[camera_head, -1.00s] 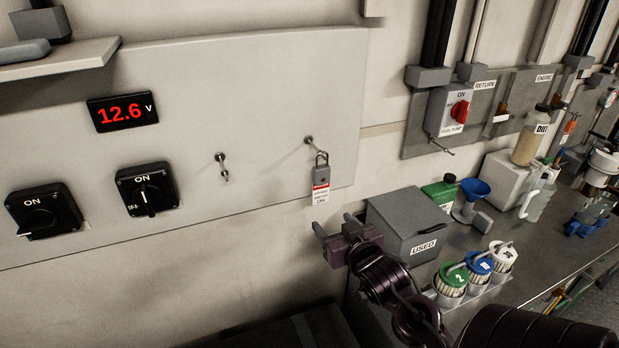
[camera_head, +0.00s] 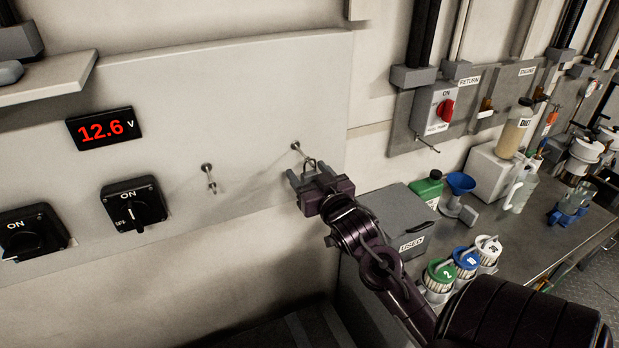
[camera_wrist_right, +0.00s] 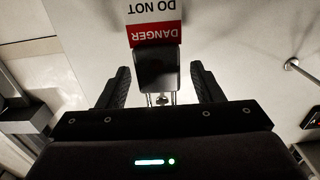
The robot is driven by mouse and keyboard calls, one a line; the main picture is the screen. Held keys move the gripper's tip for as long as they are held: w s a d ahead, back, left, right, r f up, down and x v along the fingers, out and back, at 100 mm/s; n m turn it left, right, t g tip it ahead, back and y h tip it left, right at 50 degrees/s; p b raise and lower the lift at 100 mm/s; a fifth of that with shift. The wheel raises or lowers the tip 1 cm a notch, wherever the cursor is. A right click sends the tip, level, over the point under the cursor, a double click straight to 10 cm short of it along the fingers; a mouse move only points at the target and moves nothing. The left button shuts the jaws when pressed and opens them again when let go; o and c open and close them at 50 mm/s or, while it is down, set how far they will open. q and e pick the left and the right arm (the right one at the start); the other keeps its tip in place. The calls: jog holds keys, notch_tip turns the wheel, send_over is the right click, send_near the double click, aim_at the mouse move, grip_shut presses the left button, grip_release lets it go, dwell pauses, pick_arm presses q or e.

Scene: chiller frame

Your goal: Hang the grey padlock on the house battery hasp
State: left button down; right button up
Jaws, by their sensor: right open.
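The grey padlock hangs by its shackle (camera_head: 310,164) at the right peg (camera_head: 296,147) on the pale panel. Its body is mostly hidden behind my right gripper (camera_head: 308,175) in the head view. In the right wrist view the dark padlock body (camera_wrist_right: 156,68) shows between the two open fingers, with its red and white DANGER tag (camera_wrist_right: 153,33) beyond. Two black rotary switches, one farther left (camera_head: 30,233) and one nearer (camera_head: 134,204), are on the panel. I cannot tell which is the house battery's. My left gripper is not in view.
A red 12.6 V display (camera_head: 104,128) is above. A grey USED box (camera_head: 398,211) and several capped canisters (camera_head: 440,274) stand on the bench at right.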

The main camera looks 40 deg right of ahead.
jog(key=c, duration=1.2)
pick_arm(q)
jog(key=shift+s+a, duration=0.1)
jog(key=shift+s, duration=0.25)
pick_arm(e)
jog(key=shift+o, duration=0.2)
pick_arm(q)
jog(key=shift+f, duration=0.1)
pick_arm(e)
jog(key=shift+r, duration=0.1)
